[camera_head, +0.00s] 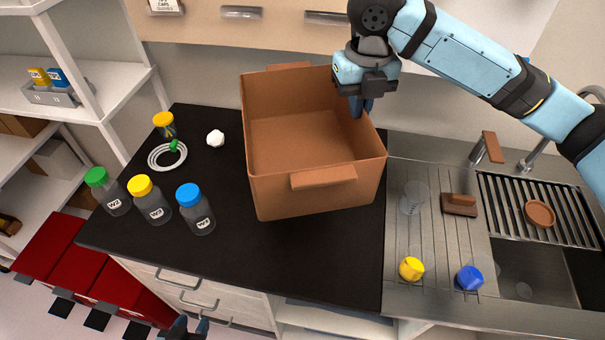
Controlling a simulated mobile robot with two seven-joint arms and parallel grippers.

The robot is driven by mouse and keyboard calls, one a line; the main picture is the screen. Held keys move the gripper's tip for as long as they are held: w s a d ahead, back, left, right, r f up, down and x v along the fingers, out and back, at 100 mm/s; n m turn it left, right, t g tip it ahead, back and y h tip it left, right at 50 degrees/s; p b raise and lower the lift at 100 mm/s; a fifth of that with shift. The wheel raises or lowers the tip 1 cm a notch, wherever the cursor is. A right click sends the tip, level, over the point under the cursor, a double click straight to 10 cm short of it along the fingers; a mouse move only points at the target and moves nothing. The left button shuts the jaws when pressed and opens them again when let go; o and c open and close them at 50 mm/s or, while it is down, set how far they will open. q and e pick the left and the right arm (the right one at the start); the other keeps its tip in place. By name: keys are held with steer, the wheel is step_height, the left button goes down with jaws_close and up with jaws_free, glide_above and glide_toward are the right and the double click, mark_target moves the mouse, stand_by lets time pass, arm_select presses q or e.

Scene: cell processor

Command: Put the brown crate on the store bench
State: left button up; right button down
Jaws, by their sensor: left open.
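The brown crate (318,192) stands upright, open and seemingly empty on the black bench top (300,255), near its right end. Handles show on its front and back walls. My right gripper (363,107) points down at the crate's right wall, near the back corner, with its fingers at the rim. The gripper body hides that part of the rim, and I cannot tell whether the fingers are closed on the wall. My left gripper (188,326) is open and empty at the bottom edge, in front of the bench and mostly out of view. Which surface is the store bench is not marked.
Bottles with green, yellow and blue caps (195,210) stand left of the crate. A sink (530,275) with a drainboard adjoins at right. White shelves (95,105) stand left.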

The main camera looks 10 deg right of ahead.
mark_target(352, 150)
step_height(352, 150, down, 20)
steer(key=shift+p, duration=0.45)
steer(key=shift+s, duration=0.1)
steer(key=c, duration=1.3)
jaws_free()
steer(key=shift+c, duration=0.2)
step_height(352, 150, up, 12)
steer(key=shift+r+b, duration=0.1)
steer(key=shift+b, duration=0.4)
